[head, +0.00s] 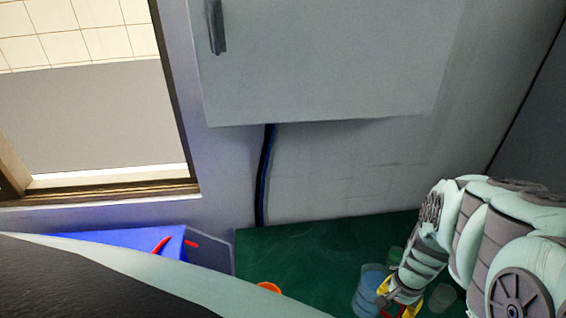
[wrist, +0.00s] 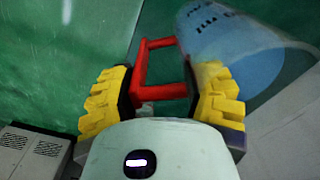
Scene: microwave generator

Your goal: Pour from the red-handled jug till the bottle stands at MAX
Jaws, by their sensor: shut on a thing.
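My gripper (wrist: 163,82), with yellow ribbed fingers, is shut on the red handle (wrist: 160,92) of the jug in the wrist view. A clear vessel (wrist: 235,45) with blue contents and dark printed marks shows beyond the handle, tilted in that picture. I cannot tell for sure whether it is the jug's own body or the bottle. In the head view my gripper (head: 399,290) is at the lower right, with a bit of red by its fingers. A clear vessel with blue liquid (head: 367,288) stands just left of it. The marks are too blurred to read a level.
The green worktop (head: 300,250) is clear left of the vessels. Clear round items (head: 441,297) lie near my gripper, partly hidden. An orange object (head: 268,287) is at the front edge. A blue box (head: 125,240) with red parts stands left. A wall cabinet (head: 320,60) hangs above.

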